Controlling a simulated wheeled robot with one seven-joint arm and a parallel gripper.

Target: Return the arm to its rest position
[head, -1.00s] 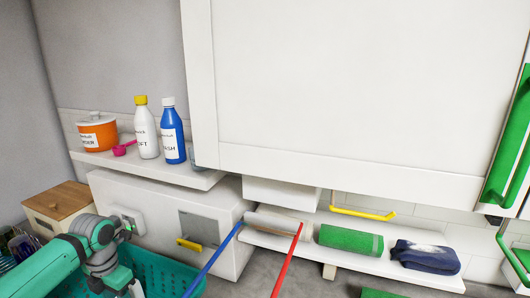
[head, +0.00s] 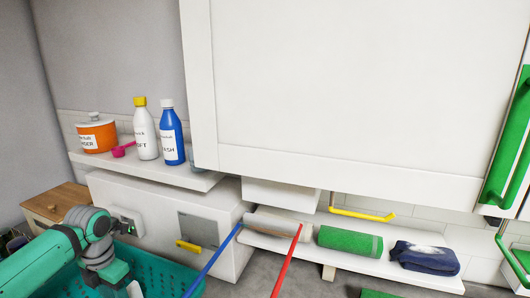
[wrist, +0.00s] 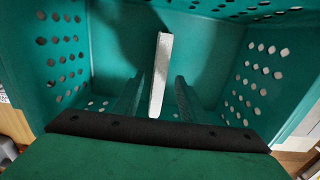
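My arm comes in from the lower left of the head view, over the teal perforated basket (head: 165,272). My gripper (wrist: 159,78) points down into the basket, whose walls (wrist: 262,75) surround it in the wrist view. Its two teal fingers are apart. A thin whitish upright piece (wrist: 160,70) shows between them, with a gap on each side, so it does not look gripped. In the head view the fingertips are hidden, and a small white piece (head: 134,289) shows beside my gripper at the bottom edge.
A wooden-topped box (head: 60,203) stands left, near my arm. A white unit with a yellow handle (head: 188,246) is behind the basket. A shelf above holds an orange pot (head: 97,136) and two bottles (head: 146,135). Blue (head: 212,262) and red (head: 287,262) sticks rise at right.

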